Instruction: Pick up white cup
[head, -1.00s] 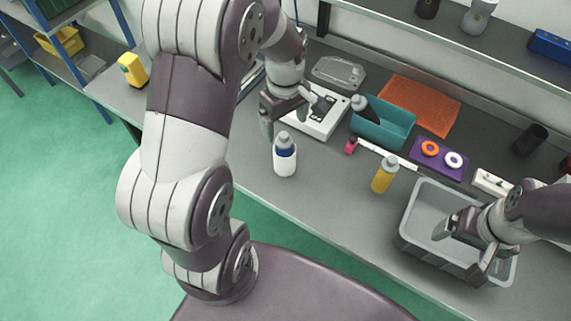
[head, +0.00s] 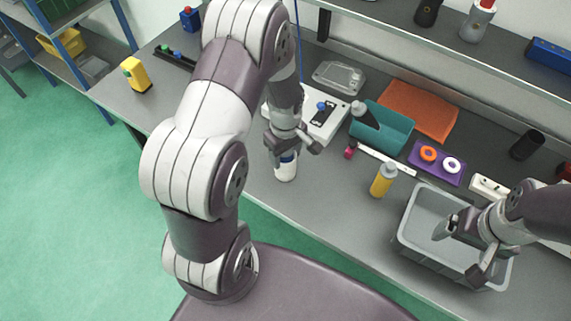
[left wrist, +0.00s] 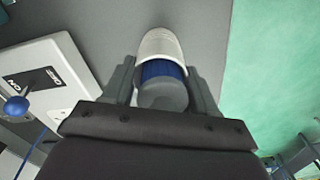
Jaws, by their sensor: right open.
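The white cup (head: 286,174) stands near the front edge of the bench, with a blue, grey-capped bottle (left wrist: 164,86) in it. The cup's rim and side (left wrist: 160,44) show in the left wrist view. My left gripper (head: 292,150) is just above the cup in the head view and hides its top and most of the bottle. In the left wrist view its open fingers (left wrist: 163,75) are either side of the bottle and cup; contact cannot be told. My right gripper (head: 459,252) is open and empty over the grey bin.
A white device with a blue knob (left wrist: 16,105) lies left of the cup in the wrist view. A yellow bottle (head: 383,180), teal bin (head: 393,137) and grey bin (head: 410,222) are to the right in the head view. The bench left of the cup is mostly clear.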

